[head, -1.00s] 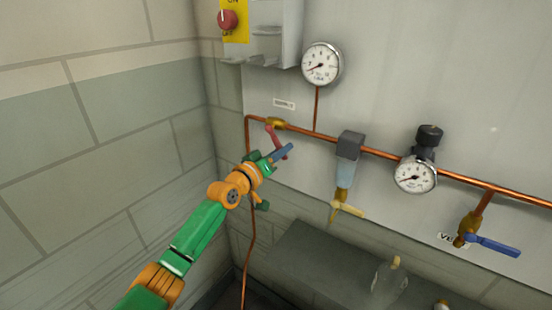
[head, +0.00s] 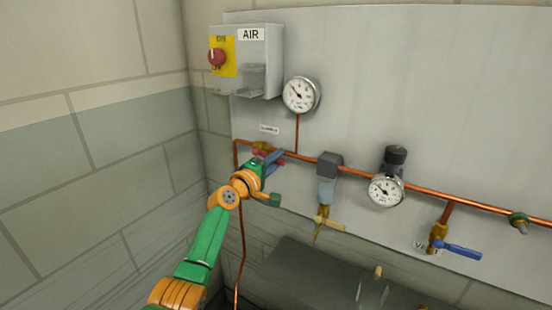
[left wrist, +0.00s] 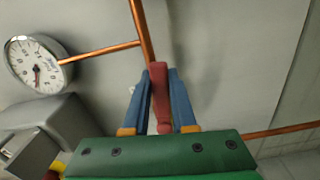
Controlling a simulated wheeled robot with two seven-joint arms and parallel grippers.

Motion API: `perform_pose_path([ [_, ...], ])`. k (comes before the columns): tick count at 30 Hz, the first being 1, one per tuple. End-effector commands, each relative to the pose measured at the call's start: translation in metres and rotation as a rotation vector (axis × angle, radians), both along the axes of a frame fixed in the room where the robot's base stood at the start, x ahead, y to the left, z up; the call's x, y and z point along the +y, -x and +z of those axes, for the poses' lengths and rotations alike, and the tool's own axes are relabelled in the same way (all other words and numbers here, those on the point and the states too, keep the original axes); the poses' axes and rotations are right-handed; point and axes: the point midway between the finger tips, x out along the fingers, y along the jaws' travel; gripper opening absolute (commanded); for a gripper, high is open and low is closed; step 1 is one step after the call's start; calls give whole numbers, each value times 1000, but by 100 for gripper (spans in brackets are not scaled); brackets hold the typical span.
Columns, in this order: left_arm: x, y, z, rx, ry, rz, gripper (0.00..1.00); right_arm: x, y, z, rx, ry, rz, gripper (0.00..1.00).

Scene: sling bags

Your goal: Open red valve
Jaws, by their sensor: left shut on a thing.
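The red valve's handle (left wrist: 159,95) lies between the two blue fingers of my left gripper (left wrist: 160,100) in the left wrist view. The gripper is shut on it. In the head view the brass valve body (head: 263,147) sits on the copper pipe at the upper left of the panel. My left gripper (head: 275,161) is right at it, and the fingers hide much of the red handle. The handle now lies nearly along the pipe. My right gripper is not in view.
A round gauge (head: 300,95) is above the pipe, also in the left wrist view (left wrist: 36,66). A filter (head: 327,180), a regulator gauge (head: 386,191) and a blue-handled valve (head: 458,249) are to the right. The AIR switch box (head: 258,62) is above. A wall stands close at left.

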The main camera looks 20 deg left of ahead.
Motion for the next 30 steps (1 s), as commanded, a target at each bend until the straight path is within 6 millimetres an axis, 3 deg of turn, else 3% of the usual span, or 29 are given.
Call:
perform_pose_path([
  [9, 0, 0, 8, 16, 111, -1, 0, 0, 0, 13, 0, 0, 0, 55],
  [26, 1, 0, 10, 17, 137, 1, 0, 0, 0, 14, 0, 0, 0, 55],
  [27, 1, 0, 10, 17, 137, 1, 36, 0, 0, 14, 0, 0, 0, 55],
  [29, 1, 0, 10, 17, 136, 1, 52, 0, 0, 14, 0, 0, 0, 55],
  [30, 1, 0, 10, 17, 136, 1, 55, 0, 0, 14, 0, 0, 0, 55],
])
